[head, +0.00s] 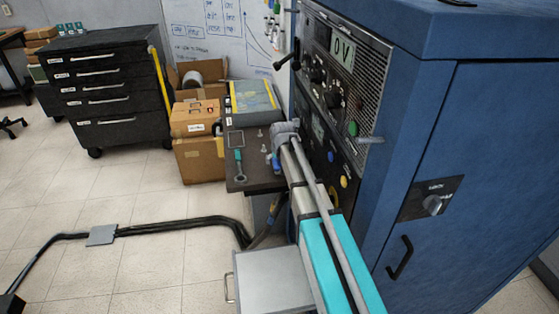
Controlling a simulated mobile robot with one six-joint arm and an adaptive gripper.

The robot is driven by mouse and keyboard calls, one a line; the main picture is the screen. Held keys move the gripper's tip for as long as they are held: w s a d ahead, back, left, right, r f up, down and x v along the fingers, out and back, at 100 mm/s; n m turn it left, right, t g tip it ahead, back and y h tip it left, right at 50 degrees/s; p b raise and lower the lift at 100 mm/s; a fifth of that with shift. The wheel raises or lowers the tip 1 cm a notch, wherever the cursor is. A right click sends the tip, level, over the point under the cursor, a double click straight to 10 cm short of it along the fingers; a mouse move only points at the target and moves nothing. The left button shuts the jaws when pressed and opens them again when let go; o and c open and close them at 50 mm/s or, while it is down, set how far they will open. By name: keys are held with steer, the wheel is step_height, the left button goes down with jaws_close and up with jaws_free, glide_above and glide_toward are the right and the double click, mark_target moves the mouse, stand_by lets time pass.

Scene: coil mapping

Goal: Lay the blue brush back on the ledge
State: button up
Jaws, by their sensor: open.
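A dark ledge (247,181) sticks out beside the blue cabinet, in the middle of the head view. A small blue thing (276,160) is on or just above its right part, close to the end of my arm; it may be the blue brush, but it is too small to be sure. My gripper (273,150) is over the right part of the ledge, small and partly hidden by my wrist; it is open. I cannot tell whether its fingers touch the blue thing. A teal-handled tool (239,160) lies on the ledge to the left.
The blue cabinet (440,130), with knobs and a display, rises close on the right. Cardboard boxes (200,160) stand left. Black cables (180,223) cross the floor.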

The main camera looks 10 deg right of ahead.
steer(key=p+v, duration=0.9)
steer(key=v, duration=0.1)
steer(key=shift+r, duration=0.35)
steer(key=shift+a, duration=0.1)
stand_by(0.6)
